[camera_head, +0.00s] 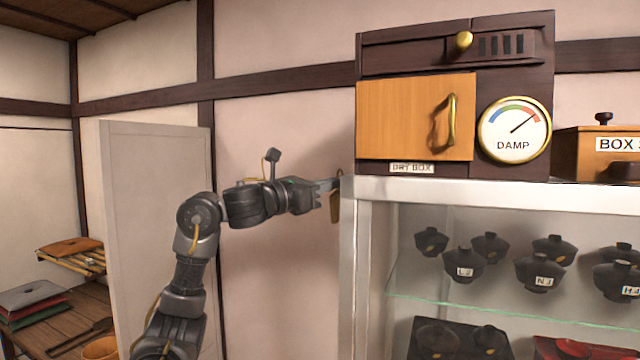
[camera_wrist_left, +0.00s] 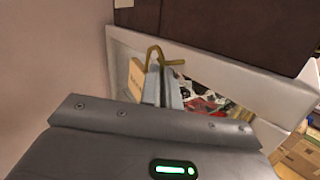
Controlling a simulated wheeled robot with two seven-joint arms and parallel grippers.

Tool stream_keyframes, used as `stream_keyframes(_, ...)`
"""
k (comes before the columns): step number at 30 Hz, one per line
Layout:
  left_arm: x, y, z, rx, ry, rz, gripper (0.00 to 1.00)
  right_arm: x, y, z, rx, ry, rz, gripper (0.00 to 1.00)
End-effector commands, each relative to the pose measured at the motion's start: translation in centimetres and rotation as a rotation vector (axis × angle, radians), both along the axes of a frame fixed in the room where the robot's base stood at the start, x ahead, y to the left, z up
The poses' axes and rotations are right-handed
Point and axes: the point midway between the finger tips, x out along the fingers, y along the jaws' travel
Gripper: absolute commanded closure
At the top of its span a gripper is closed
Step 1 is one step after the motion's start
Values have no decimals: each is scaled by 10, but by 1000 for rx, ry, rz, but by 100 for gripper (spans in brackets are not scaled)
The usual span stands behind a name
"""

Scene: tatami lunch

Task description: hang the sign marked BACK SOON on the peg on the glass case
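The glass case (camera_head: 356,270) stands at the right in the head view, its white frame end nearest my left arm. My left gripper (camera_head: 328,185) reaches to the upper left corner of the case. A small tan sign (camera_head: 335,206) hangs at its fingertips, seen nearly edge-on. In the left wrist view the sign (camera_wrist_left: 136,80) is beside the nearly closed fingers (camera_wrist_left: 163,84); its lettering is too small to read. A brass-coloured bent piece (camera_wrist_left: 165,55) shows just beyond the fingertips. Whether it is the peg, the sign's hanger or both I cannot tell. My right gripper is not in view.
A dark cabinet with a wooden door (camera_head: 415,118) and a DAMP dial (camera_head: 514,131) stands on the case. Lidded black bowls (camera_head: 464,264) sit on its glass shelf. A pale upright panel (camera_head: 150,230) stands behind my left arm. The wall beside the case is bare.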

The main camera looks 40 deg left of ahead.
Motion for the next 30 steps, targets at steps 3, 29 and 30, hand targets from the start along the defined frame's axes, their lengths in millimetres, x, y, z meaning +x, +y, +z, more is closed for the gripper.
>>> stream_keyframes(3, 3, -8, 0, 0, -2, -2, 100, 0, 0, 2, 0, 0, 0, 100)
stream_keyframes(29, 8, -24, -11, 0, 0, 1, 100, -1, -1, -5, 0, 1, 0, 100)
stream_keyframes(30, 8, -24, -10, 0, 0, 1, 100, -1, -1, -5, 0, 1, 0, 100)
